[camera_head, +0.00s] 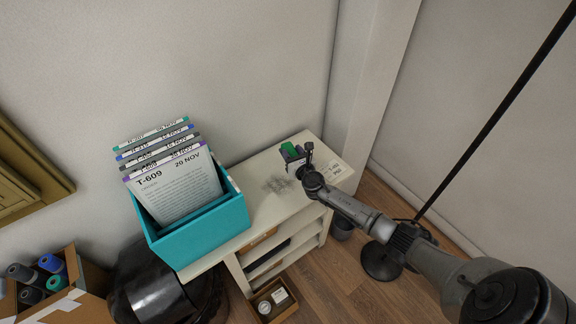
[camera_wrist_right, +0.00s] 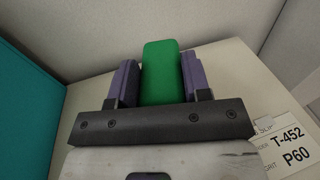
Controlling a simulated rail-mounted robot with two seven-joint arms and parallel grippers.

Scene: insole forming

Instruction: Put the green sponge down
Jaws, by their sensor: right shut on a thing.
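The green sponge (camera_head: 288,148) is held over the right part of the cream shelf top (camera_head: 262,171) in the head view. It also shows as an upright green block (camera_wrist_right: 161,72) in the right wrist view. My right gripper (camera_head: 293,154) is shut on it, with one purple finger pad on each side (camera_wrist_right: 160,82). The gripper hides the sponge's lower end, so I cannot tell whether it touches the shelf top. My left gripper is not in view.
A dark smudged patch (camera_head: 281,184) marks the shelf top left of my gripper. A label slip (camera_wrist_right: 292,145) reading T-452, P60 lies at right. A teal bin (camera_head: 204,233) of labelled sheets stands at left. The wall is close behind.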

